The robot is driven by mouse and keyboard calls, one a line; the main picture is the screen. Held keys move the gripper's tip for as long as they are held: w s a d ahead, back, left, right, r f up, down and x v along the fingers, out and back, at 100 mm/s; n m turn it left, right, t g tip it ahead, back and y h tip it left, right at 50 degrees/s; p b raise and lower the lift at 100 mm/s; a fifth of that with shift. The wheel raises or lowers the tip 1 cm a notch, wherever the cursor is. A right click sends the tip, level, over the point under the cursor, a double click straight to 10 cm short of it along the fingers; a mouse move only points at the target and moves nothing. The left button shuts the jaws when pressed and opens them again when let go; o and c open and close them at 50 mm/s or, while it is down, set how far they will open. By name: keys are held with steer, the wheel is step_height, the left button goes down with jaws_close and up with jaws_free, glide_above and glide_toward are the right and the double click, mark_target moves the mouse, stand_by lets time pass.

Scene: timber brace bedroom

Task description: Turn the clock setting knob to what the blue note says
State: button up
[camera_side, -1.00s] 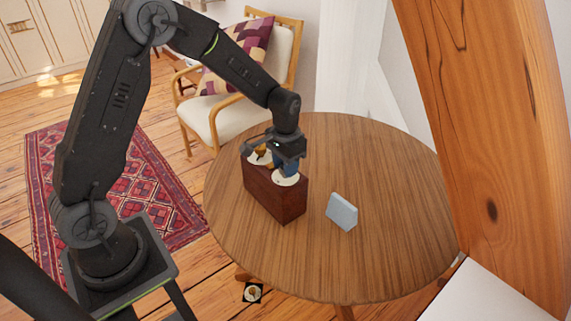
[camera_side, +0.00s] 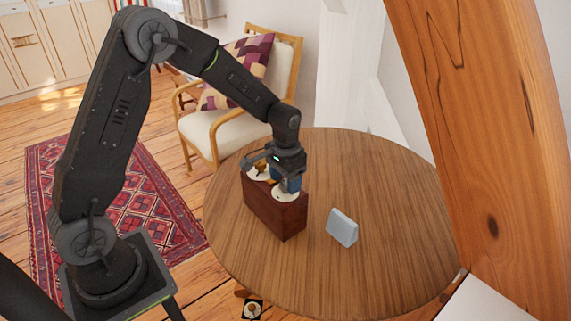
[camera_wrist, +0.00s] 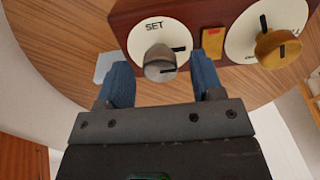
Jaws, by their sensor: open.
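The dark red-brown wooden clock box (camera_side: 272,212) stands on the round table, its white dials facing up. In the wrist view its SET dial (camera_wrist: 152,32) carries a grey metal knob (camera_wrist: 158,66) with a dark line pointing right. My gripper (camera_wrist: 162,70) is open, with one blue finger on each side of this knob. I cannot tell whether either finger touches it. In the side view my gripper (camera_side: 288,184) is low over the near dial and hides the knob. The pale blue note block (camera_side: 342,228) stands right of the box; no writing on it is readable.
A second dial (camera_wrist: 244,36) with a brass knob (camera_wrist: 278,49) sits right of the SET dial, with an orange plate (camera_wrist: 213,42) between them. The table (camera_side: 370,190) is otherwise clear. A thick timber brace (camera_side: 490,150) rises at the right.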

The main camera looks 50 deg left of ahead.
mark_target(285, 182)
step_height(285, 182, up, 13)
steer(key=shift+r, duration=0.2)
stand_by(0.4)
steer(key=s+d+r+t, duration=0.2)
steer(key=s+r, duration=0.1)
steer(key=s, duration=0.8)
steer(key=s+d+r+t, duration=0.3)
steer(key=s, duration=0.8)
steer(key=shift+s+d+t, duration=0.2)
steer(key=shift+s+t, duration=0.1)
steer(key=shift+s, duration=0.05)
steer(key=shift+w+r, duration=0.1)
steer(key=shift+r, duration=0.05)
